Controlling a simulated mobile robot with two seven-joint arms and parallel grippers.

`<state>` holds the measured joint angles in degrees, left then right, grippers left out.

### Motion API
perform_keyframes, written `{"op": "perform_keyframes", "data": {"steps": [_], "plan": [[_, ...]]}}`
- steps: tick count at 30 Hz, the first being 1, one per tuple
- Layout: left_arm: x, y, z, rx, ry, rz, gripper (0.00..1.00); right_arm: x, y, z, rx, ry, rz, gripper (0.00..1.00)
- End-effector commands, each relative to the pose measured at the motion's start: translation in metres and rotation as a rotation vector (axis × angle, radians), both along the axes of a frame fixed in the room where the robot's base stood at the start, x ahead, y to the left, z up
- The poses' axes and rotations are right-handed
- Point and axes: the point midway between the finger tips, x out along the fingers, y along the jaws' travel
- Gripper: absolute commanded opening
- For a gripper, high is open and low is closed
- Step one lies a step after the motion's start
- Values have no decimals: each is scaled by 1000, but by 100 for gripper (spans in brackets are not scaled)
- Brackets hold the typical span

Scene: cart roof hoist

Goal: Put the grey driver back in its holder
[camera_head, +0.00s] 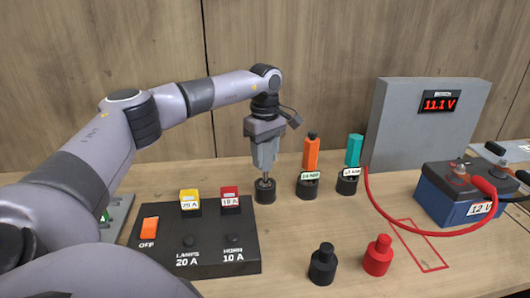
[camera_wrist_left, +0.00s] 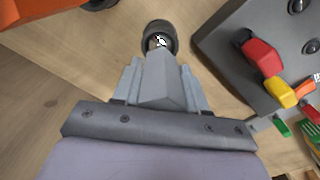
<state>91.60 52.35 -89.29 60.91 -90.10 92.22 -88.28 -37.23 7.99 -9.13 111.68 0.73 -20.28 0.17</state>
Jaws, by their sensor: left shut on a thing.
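My left gripper (camera_head: 265,150) points down and is shut on the grey driver (camera_wrist_left: 163,80), whose grey handle sits between the fingers. The holder, a short dark round cup (camera_head: 265,193), stands on the bench directly under it. The driver is about upright, and its thin shaft meets the mouth of the cup. In the left wrist view the holder (camera_wrist_left: 160,27) shows as a dark ring just beyond the handle, with the shaft end in its opening. I cannot tell how deep the shaft is. My right gripper is not in view.
An orange driver (camera_head: 311,152) and a teal driver (camera_head: 354,150) stand in labelled holders to the right. A dark switch panel (camera_head: 210,240) is in front left. Black (camera_head: 322,265) and red (camera_head: 378,256) caps stand at the front. A battery (camera_head: 455,195) with a red cable is at right.

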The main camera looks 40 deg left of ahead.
Motion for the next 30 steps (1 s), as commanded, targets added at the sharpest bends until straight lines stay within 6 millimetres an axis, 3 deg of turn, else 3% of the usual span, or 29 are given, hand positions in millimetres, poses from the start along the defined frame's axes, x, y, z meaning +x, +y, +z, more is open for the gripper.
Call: {"op": "perform_keyframes", "data": {"steps": [10, 11, 12, 13, 23, 30], "plan": [[0, 0, -9, 0, -2, 0, 0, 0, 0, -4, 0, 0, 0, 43], [0, 0, -8, 0, -3, 0, 52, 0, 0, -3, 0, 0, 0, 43], [0, 0, -7, 0, -2, 0, 65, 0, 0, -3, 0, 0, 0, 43], [0, 0, -7, 0, -2, 0, 72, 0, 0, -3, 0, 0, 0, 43], [0, 0, -6, 0, -1, 0, 72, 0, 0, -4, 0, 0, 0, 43], [1, 0, 30, -1, -5, 0, 72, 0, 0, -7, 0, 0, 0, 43]]}}
